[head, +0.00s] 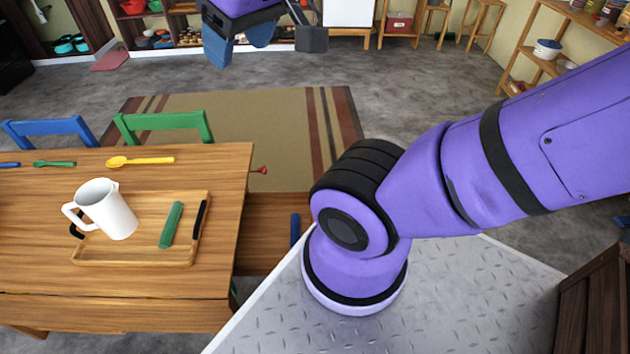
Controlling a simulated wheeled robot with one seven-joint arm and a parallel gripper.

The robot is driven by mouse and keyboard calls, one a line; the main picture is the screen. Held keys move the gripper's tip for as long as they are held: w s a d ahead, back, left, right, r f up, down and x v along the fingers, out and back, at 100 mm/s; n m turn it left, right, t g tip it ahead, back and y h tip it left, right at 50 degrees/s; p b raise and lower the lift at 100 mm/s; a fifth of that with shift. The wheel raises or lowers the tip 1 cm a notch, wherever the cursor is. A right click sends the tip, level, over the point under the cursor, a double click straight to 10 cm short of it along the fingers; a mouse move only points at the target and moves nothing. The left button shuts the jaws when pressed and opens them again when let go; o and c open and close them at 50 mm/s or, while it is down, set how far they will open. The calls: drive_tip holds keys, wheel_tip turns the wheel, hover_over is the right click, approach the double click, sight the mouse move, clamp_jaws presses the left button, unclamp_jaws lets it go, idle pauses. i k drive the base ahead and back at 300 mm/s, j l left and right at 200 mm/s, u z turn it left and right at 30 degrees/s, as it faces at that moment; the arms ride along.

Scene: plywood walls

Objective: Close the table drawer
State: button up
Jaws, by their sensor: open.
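The wooden table (120,270) stands at the left. A brown wooden panel that looks like the pulled-out drawer (265,240) sticks out from under the table's right edge, beside my base. A short blue upright piece (295,229) shows at its right side; I cannot tell if it is the handle. My base and arm hide part of this area. My gripper (265,45) is at the top of the head view, open and empty, above the floor beyond the rug and far from the drawer. Its top is cut off.
A wooden tray (150,255) on the table holds a white pitcher (107,210) and a green object (171,226). A small red piece (260,170) juts out at the table's right edge. Blue (50,130) and green (163,123) chairs stand behind.

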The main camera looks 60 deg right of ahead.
sight(264, 240)
drive_tip(key=k+l+z, duration=0.1)
drive_tip(key=l, duration=0.25)
drive_tip(key=k+l+z, duration=0.1)
drive_tip(key=k+l, duration=0.3)
drive_tip(key=l, duration=0.3)
drive_tip(key=z, duration=0.05)
